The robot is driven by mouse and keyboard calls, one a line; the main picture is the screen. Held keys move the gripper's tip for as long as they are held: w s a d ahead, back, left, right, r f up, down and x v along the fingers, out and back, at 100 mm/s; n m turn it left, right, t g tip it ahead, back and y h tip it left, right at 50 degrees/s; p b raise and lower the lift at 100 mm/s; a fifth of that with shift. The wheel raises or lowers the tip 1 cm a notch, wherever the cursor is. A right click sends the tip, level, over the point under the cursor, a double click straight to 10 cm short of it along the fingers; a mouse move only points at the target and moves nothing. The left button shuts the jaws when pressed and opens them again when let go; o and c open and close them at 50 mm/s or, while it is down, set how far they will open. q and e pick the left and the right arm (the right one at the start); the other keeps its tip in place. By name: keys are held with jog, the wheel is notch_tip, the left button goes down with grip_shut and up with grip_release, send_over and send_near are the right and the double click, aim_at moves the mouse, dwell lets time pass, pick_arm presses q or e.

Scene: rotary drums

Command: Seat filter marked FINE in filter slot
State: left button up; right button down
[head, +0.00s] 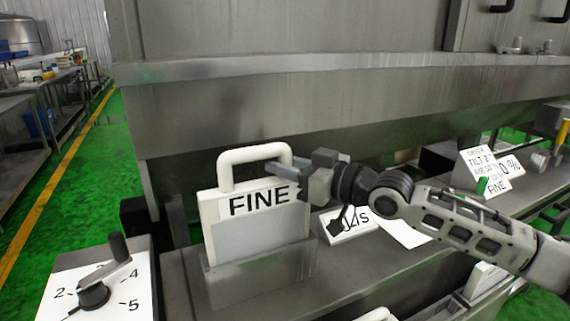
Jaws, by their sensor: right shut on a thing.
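The white filter marked FINE (255,233) stands upright left of the picture's middle, with its label facing me and a looped handle (240,157) on top. Its lower part sits behind the front wall of a grey metal slot (265,282). How deep it reaches inside is hidden. My right gripper (280,169) comes in from the right and is shut on the right side of the handle. My left gripper is not in view.
A dial panel with a black knob (93,293) stands at the lower left. A small sign (349,224), partly hidden by my arm, lies right of the filter. A sign with text (485,172) stands farther right. Another white handle (376,315) shows at the bottom edge. A large steel machine rises behind.

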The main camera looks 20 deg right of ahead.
aim_at(293, 208)
jog(key=shift+f+b, duration=0.45)
jog(key=shift+f, duration=0.3)
jog(key=shift+f+b, duration=0.65)
jog(key=shift+f, duration=0.2)
jog(key=shift+f+b, duration=0.7)
jog(key=shift+f, duration=0.35)
pick_arm(q)
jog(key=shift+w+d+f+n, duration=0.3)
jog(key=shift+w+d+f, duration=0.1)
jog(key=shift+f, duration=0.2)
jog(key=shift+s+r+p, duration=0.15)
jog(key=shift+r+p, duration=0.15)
jog(key=shift+p, duration=0.05)
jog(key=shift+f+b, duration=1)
pick_arm(e)
jog(key=shift+f, duration=1.55)
jog(key=c, duration=1.2)
grip_release()
jog(key=shift+o, duration=0.2)
jog(key=shift+f, duration=0.15)
